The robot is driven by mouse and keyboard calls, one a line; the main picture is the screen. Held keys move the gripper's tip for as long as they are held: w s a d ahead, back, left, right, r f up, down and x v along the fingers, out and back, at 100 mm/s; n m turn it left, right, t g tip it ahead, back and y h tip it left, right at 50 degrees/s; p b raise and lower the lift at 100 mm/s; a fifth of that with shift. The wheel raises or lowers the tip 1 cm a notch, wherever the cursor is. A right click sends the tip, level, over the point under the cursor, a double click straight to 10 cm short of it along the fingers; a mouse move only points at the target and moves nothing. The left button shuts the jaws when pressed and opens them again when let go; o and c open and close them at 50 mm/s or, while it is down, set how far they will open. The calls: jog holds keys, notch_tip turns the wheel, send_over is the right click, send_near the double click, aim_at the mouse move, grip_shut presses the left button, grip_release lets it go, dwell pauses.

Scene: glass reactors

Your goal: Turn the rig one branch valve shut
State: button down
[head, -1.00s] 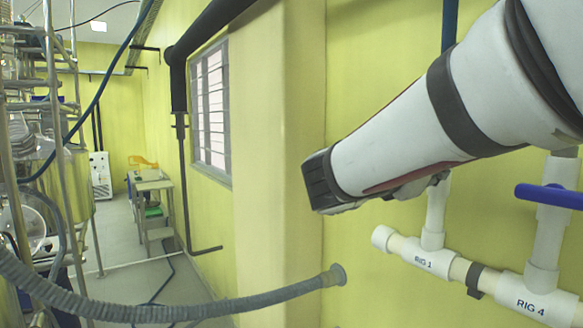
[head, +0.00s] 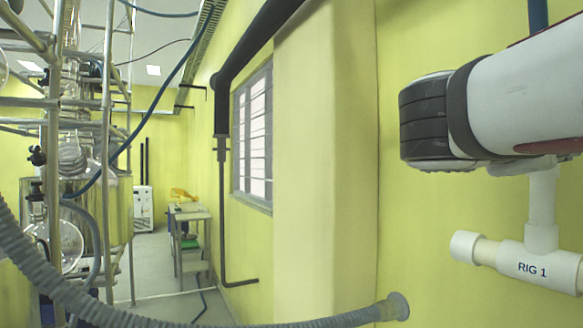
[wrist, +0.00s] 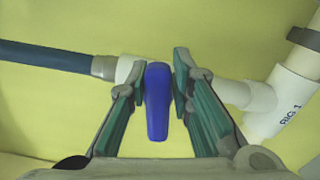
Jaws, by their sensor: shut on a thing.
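The rig one branch valve shows in the wrist view as a blue lever handle (wrist: 157,100) on a white valve body (wrist: 128,70). My gripper (wrist: 158,80) has one finger on each side of the handle and is shut on it. The handle lies roughly crosswise to its pipe, its free end toward the bottom of the wrist view. The white tee marked RIG 1 (wrist: 270,108) is to the right; it also shows in the head view (head: 532,262). In the head view my arm hides the valve and handle.
A dark blue hose (wrist: 45,57) joins the valve's left side. A grey corrugated hose (head: 345,318) runs from the yellow wall across the bottom of the head view. A glass reactor in a metal frame (head: 106,150) stands at left. Open floor (head: 165,275) lies between.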

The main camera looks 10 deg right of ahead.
jog(key=shift+a+m+b, duration=0.1)
jog(key=shift+m+b, duration=1)
jog(key=shift+b, duration=0.5)
jog(key=c, duration=1.5)
grip_release()
jog(key=shift+f, duration=0.1)
jog(key=v, duration=0.7)
jog(key=shift+s+a, duration=0.1)
jog(key=shift+a, duration=0.1)
